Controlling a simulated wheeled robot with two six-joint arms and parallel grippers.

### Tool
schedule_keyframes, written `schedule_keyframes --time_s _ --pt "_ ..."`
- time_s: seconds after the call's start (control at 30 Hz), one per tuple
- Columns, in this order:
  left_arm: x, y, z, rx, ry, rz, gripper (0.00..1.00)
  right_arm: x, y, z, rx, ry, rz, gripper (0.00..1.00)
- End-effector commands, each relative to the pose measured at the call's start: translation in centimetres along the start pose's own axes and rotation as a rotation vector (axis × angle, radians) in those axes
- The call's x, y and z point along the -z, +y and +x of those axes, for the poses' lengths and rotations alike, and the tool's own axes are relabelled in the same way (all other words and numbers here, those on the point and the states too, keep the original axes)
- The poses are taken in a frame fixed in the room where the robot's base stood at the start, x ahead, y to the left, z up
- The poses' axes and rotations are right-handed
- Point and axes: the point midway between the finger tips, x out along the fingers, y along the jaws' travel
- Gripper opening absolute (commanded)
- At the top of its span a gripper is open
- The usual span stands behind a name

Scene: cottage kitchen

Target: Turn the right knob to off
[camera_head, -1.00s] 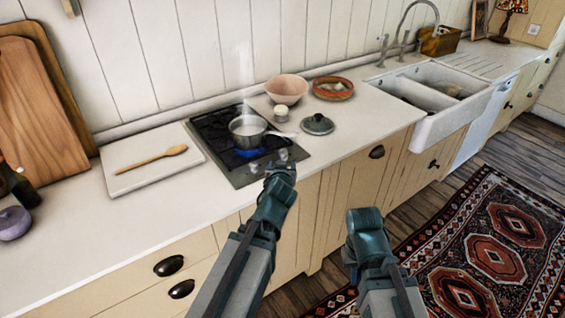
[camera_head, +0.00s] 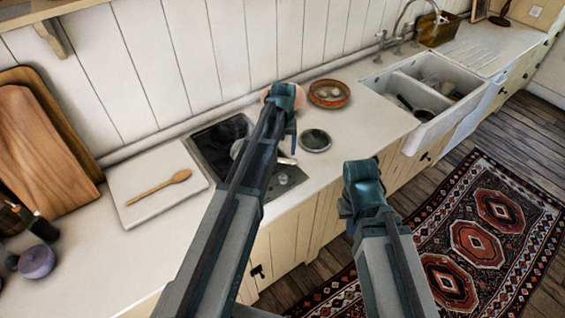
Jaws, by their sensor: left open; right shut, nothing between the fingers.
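The black hob (camera_head: 222,134) is set in the counter, largely covered by my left arm. A small knob (camera_head: 283,179), which looks like the right one, shows near its front right corner; its setting is too small to read. Any other knob is hidden. The pot (camera_head: 236,150) on the hob shows only its left rim and part of its handle (camera_head: 284,160). My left gripper (camera_head: 293,143) is open, above and behind the knob near the pot handle, apart from the knob; its fingers are mostly hidden. My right gripper (camera_head: 350,228) is shut and empty in front of the counter, its fingertips barely visible.
A dark lid (camera_head: 315,140) lies right of the hob. Behind are a pink bowl (camera_head: 270,93), partly hidden, and a terracotta dish (camera_head: 329,93). A white board (camera_head: 135,182) with a wooden spoon (camera_head: 160,187) lies left. The sink (camera_head: 432,85) is at the right.

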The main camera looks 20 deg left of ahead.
Motion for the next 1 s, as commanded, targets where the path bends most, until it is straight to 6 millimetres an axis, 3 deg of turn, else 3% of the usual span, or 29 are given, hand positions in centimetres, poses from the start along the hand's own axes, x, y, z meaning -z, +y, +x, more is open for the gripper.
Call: schedule_keyframes --time_s 0.27,0.47,1.0 --pt "-0.1 0.0 0.5 -0.001 -0.004 0.001 0.69 0.0 0.0 0.5 0.000 0.000 0.000 0.00" --pt "-0.1 0.0 2.0 -0.001 -0.003 0.001 0.69 0.1 -0.2 1.9 -0.001 0.000 -0.003 0.00" --pt "-0.1 0.0 9.3 0.000 -0.002 0.000 0.69 0.5 -0.8 9.2 -0.003 0.000 -0.013 0.00"
